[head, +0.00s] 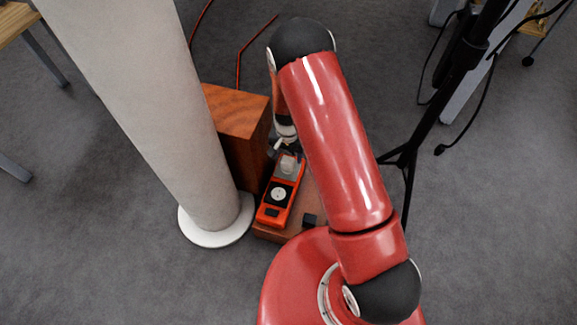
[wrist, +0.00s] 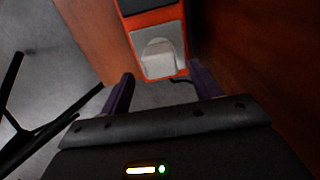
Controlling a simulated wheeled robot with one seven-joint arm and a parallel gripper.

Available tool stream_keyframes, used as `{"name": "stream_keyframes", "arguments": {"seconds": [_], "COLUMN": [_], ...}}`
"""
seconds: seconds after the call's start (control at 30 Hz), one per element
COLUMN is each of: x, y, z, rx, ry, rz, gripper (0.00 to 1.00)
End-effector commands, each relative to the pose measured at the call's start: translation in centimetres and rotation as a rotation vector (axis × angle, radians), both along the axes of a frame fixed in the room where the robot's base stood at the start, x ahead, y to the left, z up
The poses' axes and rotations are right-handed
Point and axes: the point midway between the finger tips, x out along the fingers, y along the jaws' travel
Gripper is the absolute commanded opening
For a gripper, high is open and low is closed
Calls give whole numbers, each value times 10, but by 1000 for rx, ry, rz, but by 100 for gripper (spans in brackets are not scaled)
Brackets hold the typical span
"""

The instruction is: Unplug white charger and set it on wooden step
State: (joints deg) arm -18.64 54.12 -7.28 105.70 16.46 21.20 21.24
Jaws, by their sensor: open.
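The white charger (head: 288,164) sits on the far end of an orange-and-black power strip (head: 279,194). The strip lies on a low wooden step (head: 311,203) beside a taller wooden block (head: 236,112). In the wrist view the charger (wrist: 159,57) is pale and boxy, on the orange strip, just beyond and between my fingertips. My gripper (wrist: 161,74) is open, with its two dark fingers apart and nothing between them. In the head view my gripper (head: 281,146) is at the charger's far end, partly hidden by my arm.
A thick pale column (head: 150,100) with a white round base stands left of the strip. A black tripod stand (head: 408,155) is on the right. A small black object (head: 309,219) lies on the step. A red cable (head: 240,65) runs behind the block. Grey carpet is open at front left.

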Motion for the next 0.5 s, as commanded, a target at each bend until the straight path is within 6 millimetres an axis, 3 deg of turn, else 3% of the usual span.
{"name": "stream_keyframes", "arguments": {"seconds": [0.2, 0.5], "x": [0, 0], "y": [0, 0], "z": [-40, -60], "rx": [0, 0], "ry": [1, 0], "rz": [-1, 0], "gripper": [63, 63]}}
